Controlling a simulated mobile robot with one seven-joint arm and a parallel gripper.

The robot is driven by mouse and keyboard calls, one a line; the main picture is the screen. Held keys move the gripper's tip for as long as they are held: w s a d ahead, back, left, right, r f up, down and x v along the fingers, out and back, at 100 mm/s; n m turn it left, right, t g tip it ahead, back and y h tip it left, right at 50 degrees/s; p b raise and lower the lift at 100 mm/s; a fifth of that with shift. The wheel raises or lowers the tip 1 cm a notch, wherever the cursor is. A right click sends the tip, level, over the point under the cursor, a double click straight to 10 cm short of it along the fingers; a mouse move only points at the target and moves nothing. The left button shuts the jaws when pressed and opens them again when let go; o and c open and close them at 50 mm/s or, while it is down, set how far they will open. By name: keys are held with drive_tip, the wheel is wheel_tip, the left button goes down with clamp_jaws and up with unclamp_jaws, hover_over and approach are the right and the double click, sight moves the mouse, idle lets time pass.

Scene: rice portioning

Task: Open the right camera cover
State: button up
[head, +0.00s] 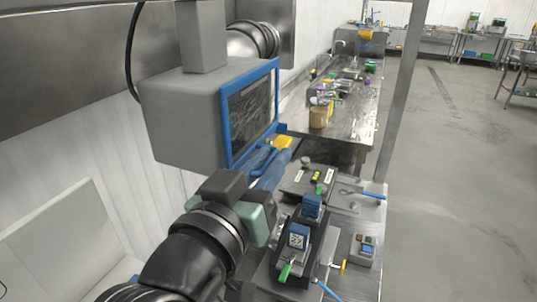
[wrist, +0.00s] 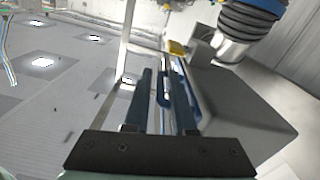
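A large grey box (head: 185,110) hangs at the upper left of the head view, with a blue-framed dark panel (head: 252,108) on its right face. I cannot tell for certain which part is the right camera cover. The grey box also shows at the right in the wrist view (wrist: 240,105). My gripper (wrist: 162,75) has its two dark fingers apart. Blue bars and a yellow piece (wrist: 177,48) show between and beyond the fingers, beside the box. I see no clear grip on them. In the head view my wrist is below the box's lower edge and hides part of that area.
A steel bench below holds a blue-topped device (head: 299,237), a tray with a blue-handled tool (head: 362,194) and small coloured parts. A tan container (head: 318,116) stands on the bench farther back. A grey post (head: 398,95) rises beside the bench. Open floor (head: 455,190) lies to the right.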

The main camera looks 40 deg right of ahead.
clamp_jaws()
idle(1.4)
